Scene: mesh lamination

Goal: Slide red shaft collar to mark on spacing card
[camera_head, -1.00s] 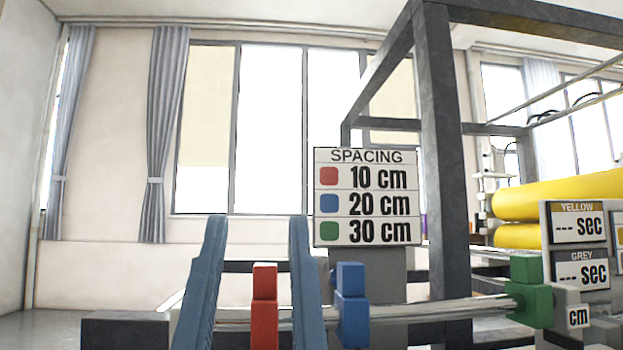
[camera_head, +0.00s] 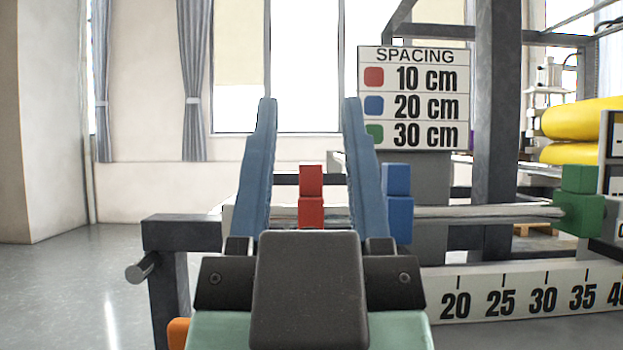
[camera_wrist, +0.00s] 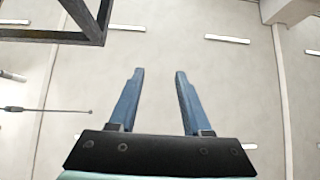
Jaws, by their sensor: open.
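The red shaft collar (camera_head: 311,196) sits on a horizontal metal shaft (camera_head: 480,213) in the head view. It shows in the gap between the two blue fingers of my gripper (camera_head: 309,110). The gripper is open and empty; the fingers appear apart from the collar, their tips reaching above it. The spacing card (camera_head: 414,98) stands behind and reads red 10 cm, blue 20 cm, green 30 cm. The ruler's visible marks start at 20; its lower marks are hidden by my gripper. In the wrist view my fingers (camera_wrist: 157,75) point at the ceiling.
A blue collar (camera_head: 398,205) sits close to the right of my right finger. A green collar (camera_head: 579,202) is farther right on the shaft. The white ruler (camera_head: 520,292) runs below the shaft. A dark frame post (camera_head: 495,120) rises behind. Open floor (camera_head: 70,280) lies left.

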